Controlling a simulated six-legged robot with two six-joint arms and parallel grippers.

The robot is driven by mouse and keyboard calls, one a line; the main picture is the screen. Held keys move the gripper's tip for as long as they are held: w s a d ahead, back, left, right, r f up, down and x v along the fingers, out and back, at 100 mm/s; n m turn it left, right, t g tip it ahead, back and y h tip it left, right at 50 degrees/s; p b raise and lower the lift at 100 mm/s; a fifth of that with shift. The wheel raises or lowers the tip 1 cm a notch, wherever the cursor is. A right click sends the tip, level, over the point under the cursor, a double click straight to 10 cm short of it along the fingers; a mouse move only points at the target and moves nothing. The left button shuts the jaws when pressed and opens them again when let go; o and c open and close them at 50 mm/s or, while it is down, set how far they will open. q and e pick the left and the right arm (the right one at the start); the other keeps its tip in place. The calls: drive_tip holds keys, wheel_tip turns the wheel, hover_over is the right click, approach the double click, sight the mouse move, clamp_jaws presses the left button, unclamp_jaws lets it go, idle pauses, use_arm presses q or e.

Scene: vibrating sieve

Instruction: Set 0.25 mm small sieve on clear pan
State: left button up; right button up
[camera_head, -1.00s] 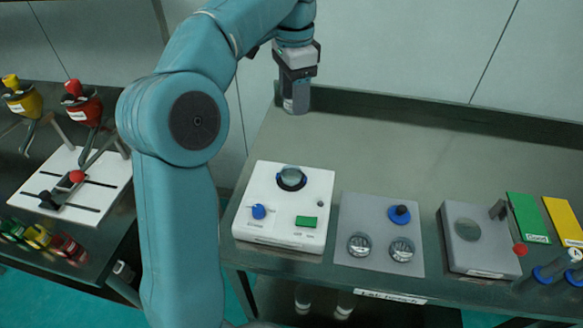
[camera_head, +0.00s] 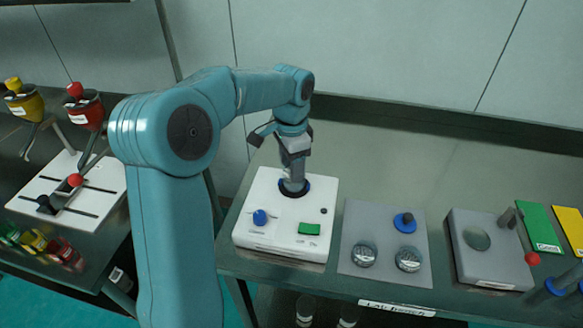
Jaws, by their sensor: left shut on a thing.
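My left gripper (camera_head: 294,183) points straight down over the white sieve shaker (camera_head: 268,215), at its dark round seat (camera_head: 306,187). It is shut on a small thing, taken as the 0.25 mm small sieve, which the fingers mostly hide. The clear pan is hidden under the gripper, so I cannot tell whether the sieve touches it. My right gripper is not in view.
A grey device (camera_head: 490,262) stands farther right. The bench behind is clear.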

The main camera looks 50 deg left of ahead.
use_arm(q)
drive_tip(key=shift+f, duration=0.75)
drive_tip(key=o, duration=1)
drive_tip(key=shift+f, duration=0.15)
drive_tip(key=shift+o, duration=0.2)
wheel_tip(320, 180, up, 12)
drive_tip(key=p, duration=0.1)
drive_tip(key=shift+r, duration=0.25)
